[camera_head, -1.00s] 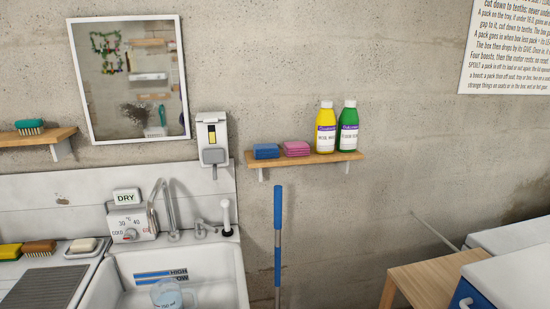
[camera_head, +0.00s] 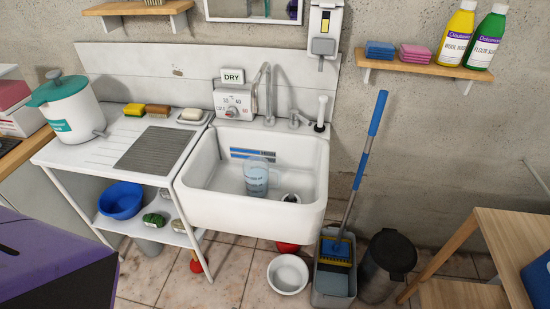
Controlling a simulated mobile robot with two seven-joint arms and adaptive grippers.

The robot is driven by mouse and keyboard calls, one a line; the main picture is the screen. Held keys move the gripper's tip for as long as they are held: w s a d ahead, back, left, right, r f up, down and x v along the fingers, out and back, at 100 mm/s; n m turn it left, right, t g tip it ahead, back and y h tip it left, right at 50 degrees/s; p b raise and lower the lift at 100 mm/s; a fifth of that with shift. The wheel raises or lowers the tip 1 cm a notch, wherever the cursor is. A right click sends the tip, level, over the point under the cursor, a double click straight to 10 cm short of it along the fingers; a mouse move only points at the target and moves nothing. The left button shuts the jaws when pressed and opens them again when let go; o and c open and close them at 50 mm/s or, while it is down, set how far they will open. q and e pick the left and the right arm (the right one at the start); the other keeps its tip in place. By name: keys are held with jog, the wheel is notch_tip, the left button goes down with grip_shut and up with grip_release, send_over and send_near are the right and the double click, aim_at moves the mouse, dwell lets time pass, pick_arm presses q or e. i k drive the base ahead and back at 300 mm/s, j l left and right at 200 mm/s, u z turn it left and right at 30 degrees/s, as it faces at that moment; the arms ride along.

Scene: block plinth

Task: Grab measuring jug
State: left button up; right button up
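The measuring jug (camera_head: 256,178) is clear with a bluish tint and markings on its side. It stands upright inside the white sink basin (camera_head: 240,216), near the middle and left of the drain. Its handle is hard to make out from here. Neither of my grippers shows in the head view.
A dark drain piece (camera_head: 291,198) sits in the basin beside the jug. The tap (camera_head: 268,95) rises behind the basin. A white and teal container (camera_head: 68,108) stands on the left counter. A mop bucket (camera_head: 335,283), white bowl (camera_head: 288,274) and dark bin (camera_head: 388,262) crowd the floor.

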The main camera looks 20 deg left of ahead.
aim_at(256, 170)
jog(key=i+l+u, duration=0.2)
jog(key=i+u, duration=0.15)
jog(key=i+l+u, duration=0.4)
jog(key=k+j, duration=0.05)
